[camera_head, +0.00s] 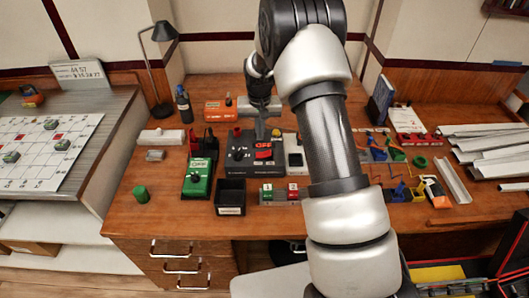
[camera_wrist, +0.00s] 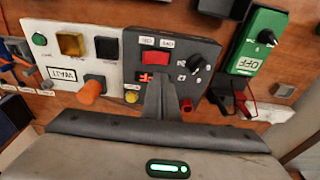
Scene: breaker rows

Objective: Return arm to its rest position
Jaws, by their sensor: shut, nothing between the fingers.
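My arm reaches from the bottom of the head view up and over the desk, bent at the elbow. In the wrist view the shut fingers (camera_wrist: 162,90) stand in front of the dark panel (camera_wrist: 190,45), near a red switch (camera_wrist: 155,57) and a black knob (camera_wrist: 195,62). I cannot tell whether the fingertips touch the panel. The fingers hide part of its lower edge.
A white panel (camera_wrist: 75,65) with buttons and an orange knob adjoins the dark one. A lamp (camera_head: 160,60) and bottle (camera_head: 184,105) stand behind.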

